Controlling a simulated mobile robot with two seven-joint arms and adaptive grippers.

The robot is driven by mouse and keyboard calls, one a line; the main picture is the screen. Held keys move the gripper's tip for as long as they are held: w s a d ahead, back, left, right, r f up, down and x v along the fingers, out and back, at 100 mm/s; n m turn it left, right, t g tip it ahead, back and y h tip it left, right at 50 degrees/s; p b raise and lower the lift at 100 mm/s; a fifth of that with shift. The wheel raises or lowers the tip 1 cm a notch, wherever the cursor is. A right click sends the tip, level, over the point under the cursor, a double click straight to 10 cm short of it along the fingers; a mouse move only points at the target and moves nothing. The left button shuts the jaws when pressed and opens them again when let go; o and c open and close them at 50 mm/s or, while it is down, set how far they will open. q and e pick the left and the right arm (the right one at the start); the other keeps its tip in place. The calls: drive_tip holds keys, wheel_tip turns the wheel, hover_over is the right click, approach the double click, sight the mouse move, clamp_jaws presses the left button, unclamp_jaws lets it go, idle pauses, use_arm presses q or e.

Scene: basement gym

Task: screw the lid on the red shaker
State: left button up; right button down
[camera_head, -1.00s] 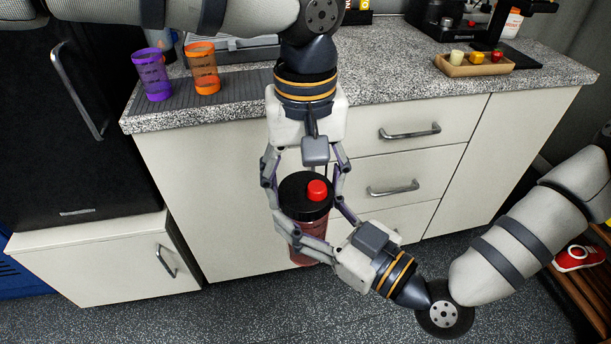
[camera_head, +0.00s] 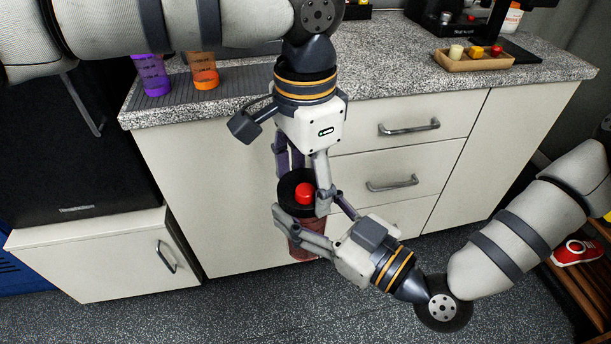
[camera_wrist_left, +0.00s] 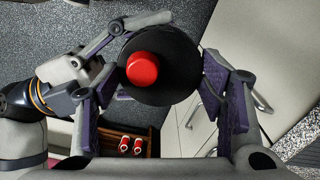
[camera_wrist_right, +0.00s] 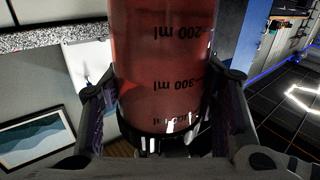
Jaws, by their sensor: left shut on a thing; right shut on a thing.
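The red translucent shaker (camera_head: 305,243) is held upright in the air in front of the drawers. Its black lid (camera_head: 287,190) with a red cap (camera_head: 304,193) sits on its top; whether the thread is fully engaged cannot be seen. My left gripper (camera_head: 302,187) points down from above, shut on the lid. The left wrist view shows the lid (camera_wrist_left: 178,68) between its fingers. My right gripper (camera_head: 313,217) comes from the lower right, shut on the shaker body below the lid. The right wrist view shows the shaker (camera_wrist_right: 165,75) close up, with its volume marks.
The speckled counter (camera_head: 375,70) is behind. A purple cup (camera_head: 152,76) and an orange cup (camera_head: 203,72) stand on its dark mat at left. A wooden tray (camera_head: 480,63) with small items is at right. White drawers (camera_head: 390,160) are close behind the shaker.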

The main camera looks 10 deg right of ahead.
use_arm(q)
drive_tip(key=o, duration=0.9)
drive_tip(key=shift+o, duration=0.2)
wheel_tip(320, 180, up, 5)
drive_tip(key=shift+f, duration=0.2)
drive_tip(key=shift+c, duration=0.5)
